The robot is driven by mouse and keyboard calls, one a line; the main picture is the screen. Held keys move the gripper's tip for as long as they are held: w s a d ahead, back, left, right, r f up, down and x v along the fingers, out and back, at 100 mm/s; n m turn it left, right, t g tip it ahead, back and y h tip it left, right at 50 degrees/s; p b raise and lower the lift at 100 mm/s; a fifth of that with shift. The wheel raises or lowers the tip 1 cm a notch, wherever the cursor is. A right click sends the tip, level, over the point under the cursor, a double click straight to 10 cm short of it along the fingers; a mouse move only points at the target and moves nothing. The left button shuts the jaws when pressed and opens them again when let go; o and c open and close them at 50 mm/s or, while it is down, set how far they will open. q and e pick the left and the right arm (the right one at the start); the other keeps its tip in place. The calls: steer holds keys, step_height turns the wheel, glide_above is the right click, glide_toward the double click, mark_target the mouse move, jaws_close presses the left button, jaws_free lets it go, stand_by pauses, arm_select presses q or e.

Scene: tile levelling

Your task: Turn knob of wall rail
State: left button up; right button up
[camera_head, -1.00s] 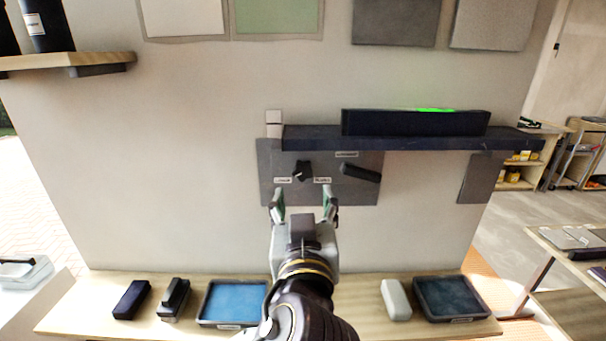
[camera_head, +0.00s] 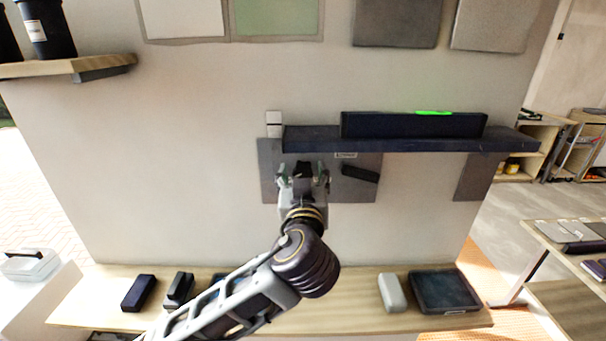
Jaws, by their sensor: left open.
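The wall rail (camera_head: 405,139) is a dark horizontal bar fixed to the wall, with a black level bar (camera_head: 375,124) showing a green strip on top of it. A grey panel (camera_head: 346,189) hangs beneath the rail. A small black knob (camera_head: 304,167) is on the panel, and a black lever (camera_head: 360,172) is to its right. My left gripper (camera_head: 304,175) is open, with its fingers on either side of the knob; I cannot tell whether they touch it. The gripper hides the knob's lower part and its labels. My right gripper is not in view.
A wooden shelf (camera_head: 235,318) below holds a dark block, a handled tool (camera_head: 178,289), a white block (camera_head: 392,292) and a dark tray (camera_head: 446,291). My left arm covers part of it. Sample tiles (camera_head: 396,22) hang above the rail. The wall left of the panel is bare.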

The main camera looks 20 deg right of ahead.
arm_select(q)
steer(key=shift+w, duration=0.1)
steer(key=c, duration=1)
